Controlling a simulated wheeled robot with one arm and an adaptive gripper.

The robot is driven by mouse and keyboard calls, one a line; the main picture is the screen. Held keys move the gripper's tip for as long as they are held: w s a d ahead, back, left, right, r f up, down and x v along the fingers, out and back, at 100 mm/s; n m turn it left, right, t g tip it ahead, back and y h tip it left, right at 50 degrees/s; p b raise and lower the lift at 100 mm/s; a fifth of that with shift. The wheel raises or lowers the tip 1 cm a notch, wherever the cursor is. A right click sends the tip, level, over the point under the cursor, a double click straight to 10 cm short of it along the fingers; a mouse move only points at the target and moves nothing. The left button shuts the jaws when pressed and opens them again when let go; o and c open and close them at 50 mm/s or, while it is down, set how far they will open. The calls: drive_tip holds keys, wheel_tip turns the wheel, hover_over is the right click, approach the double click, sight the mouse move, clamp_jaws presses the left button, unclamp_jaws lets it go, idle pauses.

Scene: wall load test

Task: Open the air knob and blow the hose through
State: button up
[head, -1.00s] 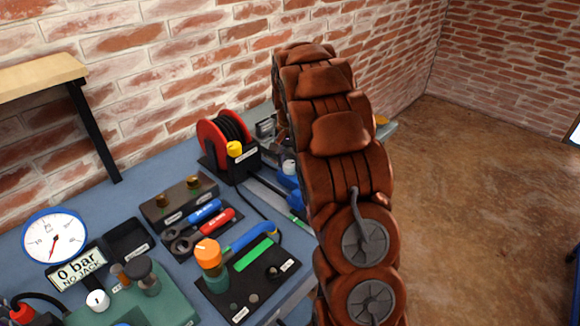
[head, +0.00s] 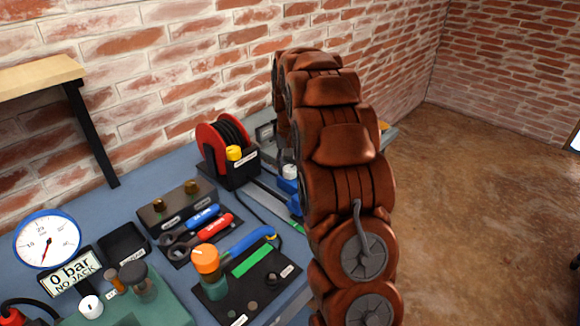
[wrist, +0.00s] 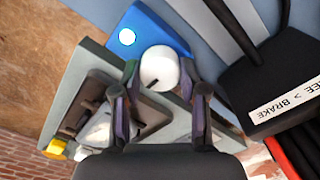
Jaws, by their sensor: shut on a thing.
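In the wrist view a round white knob (wrist: 159,68) with a short dark mark stands in front of a blue block (wrist: 150,32) with a small lit round spot. My gripper (wrist: 160,75) has a finger on each side of the knob and is shut on it. In the head view my arm hides the gripper; part of the white knob (head: 289,170) and the blue block (head: 287,186) show beside it. A black hose (head: 231,130) is wound on a red reel (head: 209,141) with a yellow knob (head: 234,153).
A grey-green plate (wrist: 72,88) with a clear lump and a yellow piece lies beside the gripper. The reel's black base (wrist: 255,85) is close on the other side. A gauge (head: 47,240), an orange-topped valve (head: 206,259) and wrenches (head: 205,215) occupy the bench's near part.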

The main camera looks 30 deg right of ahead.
sight(290, 168)
drive_tip(key=o, duration=1.1)
drive_tip(key=shift+o, duration=0.2)
wheel_tip(290, 168, up, 12)
idle(0.3)
